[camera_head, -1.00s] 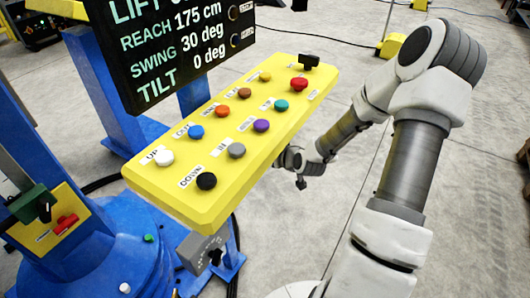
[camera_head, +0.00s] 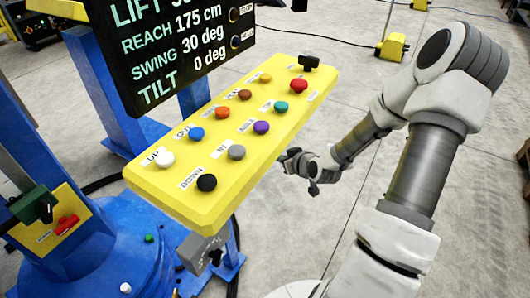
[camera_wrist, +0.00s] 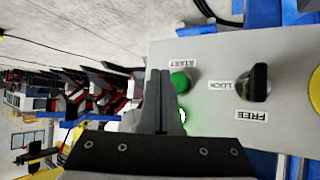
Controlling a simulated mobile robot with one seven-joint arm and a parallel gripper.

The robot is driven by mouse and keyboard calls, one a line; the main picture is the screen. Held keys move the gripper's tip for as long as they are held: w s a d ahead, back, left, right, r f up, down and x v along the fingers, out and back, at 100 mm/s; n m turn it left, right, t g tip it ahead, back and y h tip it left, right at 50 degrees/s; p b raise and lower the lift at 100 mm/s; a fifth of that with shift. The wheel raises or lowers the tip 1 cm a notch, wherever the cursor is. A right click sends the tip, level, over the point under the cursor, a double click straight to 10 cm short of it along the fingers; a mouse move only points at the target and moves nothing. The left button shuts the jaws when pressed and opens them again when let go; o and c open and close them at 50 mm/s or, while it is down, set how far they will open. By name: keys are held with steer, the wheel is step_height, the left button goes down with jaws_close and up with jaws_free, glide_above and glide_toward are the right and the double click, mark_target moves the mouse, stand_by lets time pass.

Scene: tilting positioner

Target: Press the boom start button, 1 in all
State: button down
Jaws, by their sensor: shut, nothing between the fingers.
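In the wrist view a green button (camera_wrist: 180,82) labelled START sits on a grey panel (camera_wrist: 215,65). My gripper (camera_wrist: 158,72) is shut and empty, its fingertips just left of the button in that view. Whether they touch it I cannot tell. A black selector knob (camera_wrist: 259,82) marked LOCK and FREE is right of the button. A lit green spot (camera_wrist: 183,115) shows partly behind the fingers. In the head view my gripper (camera_head: 288,156) is at the right side of the yellow console, partly hard to make out; the START button cannot be made out there.
The yellow console (camera_head: 140,188) carries several coloured buttons, including a red one (camera_head: 299,86). A display board (camera_head: 180,50) stands behind it, reading tilt 0 deg. A blue machine base (camera_head: 100,250) is at lower left.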

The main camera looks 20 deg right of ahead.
steer(key=shift+s+d, duration=0.9)
steer(key=shift+s, duration=0.3)
